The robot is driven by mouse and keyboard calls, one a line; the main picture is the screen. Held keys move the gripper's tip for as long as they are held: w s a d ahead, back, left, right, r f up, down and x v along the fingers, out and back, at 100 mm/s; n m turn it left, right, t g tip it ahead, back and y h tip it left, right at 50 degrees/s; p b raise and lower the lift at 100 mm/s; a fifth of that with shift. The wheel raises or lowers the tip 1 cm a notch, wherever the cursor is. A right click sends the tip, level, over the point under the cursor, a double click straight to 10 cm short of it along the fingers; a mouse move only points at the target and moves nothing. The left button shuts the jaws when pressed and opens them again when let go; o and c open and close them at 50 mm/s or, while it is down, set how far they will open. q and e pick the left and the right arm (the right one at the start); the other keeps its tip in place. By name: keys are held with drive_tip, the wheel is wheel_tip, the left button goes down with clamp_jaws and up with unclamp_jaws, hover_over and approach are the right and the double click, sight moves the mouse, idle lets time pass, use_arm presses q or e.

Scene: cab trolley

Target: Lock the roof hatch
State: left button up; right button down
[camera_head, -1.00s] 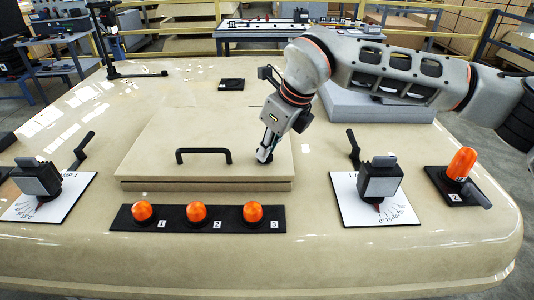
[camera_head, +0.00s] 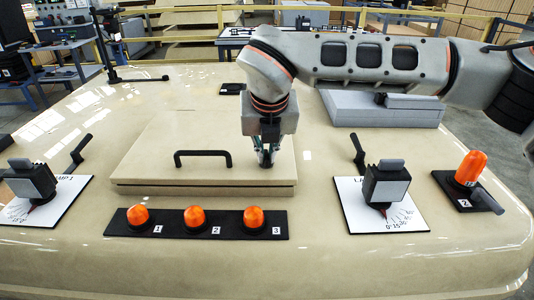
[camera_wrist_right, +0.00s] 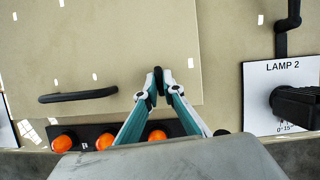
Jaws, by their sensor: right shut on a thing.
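The roof hatch (camera_head: 205,150) is a flat beige panel lying level on the beige roof, with a black bar handle (camera_head: 203,153) near its front edge. The hatch also shows in the right wrist view (camera_wrist_right: 95,45). My right gripper (camera_head: 266,163) points down at the hatch's front right corner, right of the handle. In the right wrist view its fingertips (camera_wrist_right: 155,82) are close together on a small dark part, mostly hidden between them. I cannot make out that part's shape. My left gripper is out of view.
A black strip with orange lamps (camera_head: 175,224) lies in front of the hatch. Dial boxes on white plates (camera_head: 351,207) stand left and right, with bent black levers (camera_head: 357,148) behind them. Another orange lamp (camera_head: 470,168) is far right. A grey slab (camera_head: 340,105) lies behind my arm.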

drive_tip(key=shift+r+m, duration=0.1)
drive_tip(key=shift+m, duration=0.5)
drive_tip(key=c, duration=2.2)
unclamp_jaws()
drive_tip(key=v, duration=1.2)
drive_tip(key=shift+a, duration=0.25)
